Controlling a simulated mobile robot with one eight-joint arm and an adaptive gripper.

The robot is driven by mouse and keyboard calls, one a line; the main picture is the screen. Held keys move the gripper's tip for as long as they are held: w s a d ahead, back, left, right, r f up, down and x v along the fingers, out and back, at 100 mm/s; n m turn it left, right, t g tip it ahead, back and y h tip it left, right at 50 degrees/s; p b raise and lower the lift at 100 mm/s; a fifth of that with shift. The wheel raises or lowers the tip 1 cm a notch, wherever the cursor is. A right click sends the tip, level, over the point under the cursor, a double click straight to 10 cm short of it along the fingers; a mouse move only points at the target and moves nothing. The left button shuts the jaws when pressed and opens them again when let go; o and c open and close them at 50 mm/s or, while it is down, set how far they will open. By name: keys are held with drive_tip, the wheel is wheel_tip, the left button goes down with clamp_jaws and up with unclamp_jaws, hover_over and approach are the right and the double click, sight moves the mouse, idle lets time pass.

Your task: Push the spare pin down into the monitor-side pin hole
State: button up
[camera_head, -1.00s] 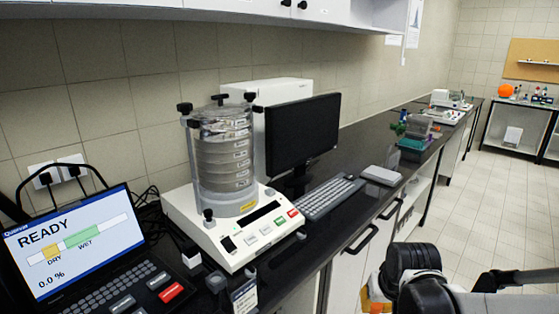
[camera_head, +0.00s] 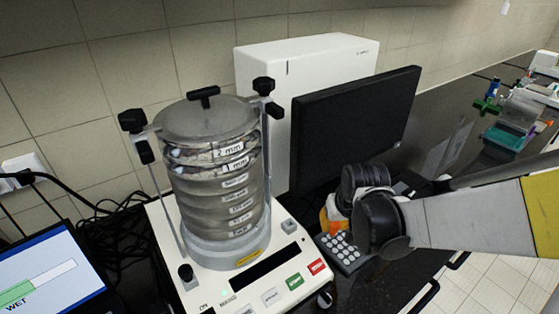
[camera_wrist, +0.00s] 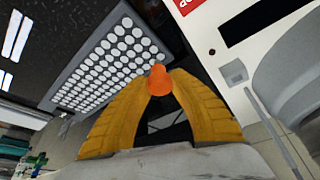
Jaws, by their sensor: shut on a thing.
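The spare pin, orange with a rounded end (camera_wrist: 157,79), sits between the yellow fingertips of my gripper (camera_wrist: 158,90) in the wrist view. My gripper is shut on it. In the head view my gripper (camera_head: 332,222) is right of the sieve shaker, over the keyboard, partly hidden by my wrist. The shaker's white base (camera_head: 225,295) carries the sieve stack (camera_head: 215,185). A small grey square block (camera_head: 289,226) stands on the base's monitor-side corner and also shows in the wrist view (camera_wrist: 235,72). I cannot make out a hole in it. The pin is apart from the block.
The black monitor (camera_head: 355,125) and a white box (camera_head: 275,65) stand behind my gripper. The keyboard (camera_head: 345,255) lies below it. A clamp rod with a black knob (camera_head: 264,85) rises at the stack's right side. A laptop (camera_head: 45,275) is at lower left.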

drive_tip(key=w+a+r+n+y+p, duration=0.1)
drive_tip(key=w+a+r+n+p, duration=0.15)
drive_tip(key=a+r+p, duration=1)
drive_tip(key=shift+n, duration=0.45)
drive_tip(key=shift+s+d+f+b, duration=0.1)
drive_tip(key=shift+f+b, duration=0.65)
drive_tip(key=shift+f, duration=0.5)
drive_tip(key=shift+s+d+f+b, duration=0.15)
drive_tip(key=shift+f+b, duration=0.55)
drive_tip(key=shift+f, duration=0.6)
drive_tip(key=shift+s+d+f+b, duration=0.1)
drive_tip(key=shift+f+b, duration=0.65)
drive_tip(key=shift+f, duration=0.5)
drive_tip(key=shift+f+b, duration=1.5)
drive_tip(key=shift+b, duration=0.55)
drive_tip(key=o, duration=1)
wheel_tip(320, 180, up, 9)
drive_tip(key=p, duration=0.6)
